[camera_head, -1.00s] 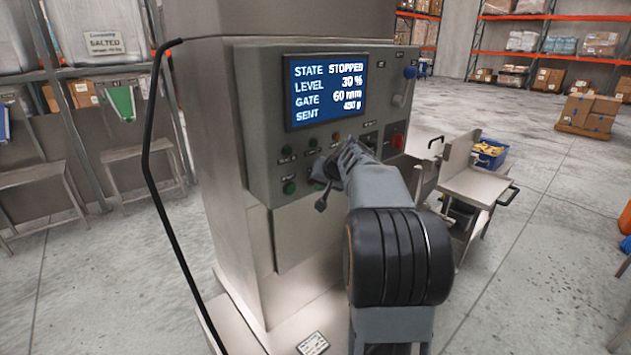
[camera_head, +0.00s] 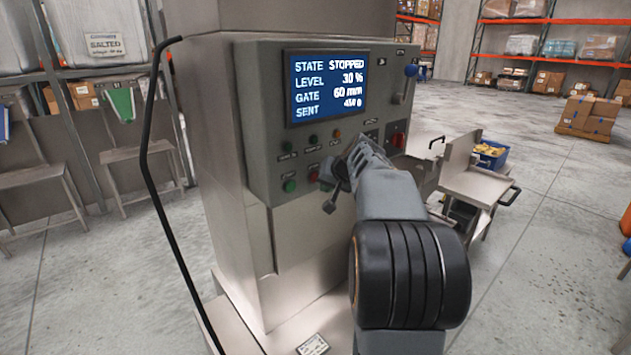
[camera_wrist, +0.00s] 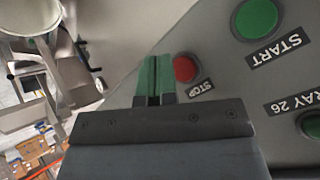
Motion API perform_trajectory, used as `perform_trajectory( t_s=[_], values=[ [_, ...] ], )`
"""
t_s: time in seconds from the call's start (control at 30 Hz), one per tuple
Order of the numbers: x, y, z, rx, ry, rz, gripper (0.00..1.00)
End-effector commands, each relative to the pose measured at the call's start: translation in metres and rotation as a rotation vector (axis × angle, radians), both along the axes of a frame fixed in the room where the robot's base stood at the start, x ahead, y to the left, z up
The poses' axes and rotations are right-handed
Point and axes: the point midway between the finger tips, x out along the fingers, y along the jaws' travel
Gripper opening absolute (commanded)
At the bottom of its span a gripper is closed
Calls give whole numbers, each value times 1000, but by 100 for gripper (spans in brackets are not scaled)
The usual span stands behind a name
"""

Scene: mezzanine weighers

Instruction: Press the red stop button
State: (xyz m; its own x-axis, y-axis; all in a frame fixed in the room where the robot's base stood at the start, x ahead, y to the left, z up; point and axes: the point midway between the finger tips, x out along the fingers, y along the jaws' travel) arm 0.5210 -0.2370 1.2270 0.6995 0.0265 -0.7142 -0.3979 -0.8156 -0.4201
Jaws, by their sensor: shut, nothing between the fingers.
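The red stop button (camera_wrist: 185,68) shows in the wrist view, with a STOP label beside it. In the head view the red button (camera_head: 314,176) sits in the lower row of the control panel (camera_head: 262,110), to the right of a green button (camera_head: 290,186). My gripper (camera_wrist: 153,62) is shut and empty, its green fingertips just left of the red button in the wrist view. I cannot tell whether they touch the panel. In the head view my gripper (camera_head: 328,186) is at the panel, right of the red button. The screen (camera_head: 328,88) reads STATE STOPPED.
A green START button (camera_wrist: 256,18) lies close to the red one. A metal cart (camera_head: 470,180) stands to the right. Open floor lies beyond it.

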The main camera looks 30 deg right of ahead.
Motion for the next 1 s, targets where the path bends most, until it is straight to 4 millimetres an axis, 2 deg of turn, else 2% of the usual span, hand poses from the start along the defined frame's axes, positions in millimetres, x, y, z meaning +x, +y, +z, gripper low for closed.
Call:
perform_trajectory(
  t_s=[0.2, 0.4, 1.0],
  values=[
    [-23, -4, -3, 0, -2, -3, 0],
    [-35, -5, -2, 0, -1, -1, 0],
    [-38, -5, -1, 0, 0, 0, 0]
  ],
)
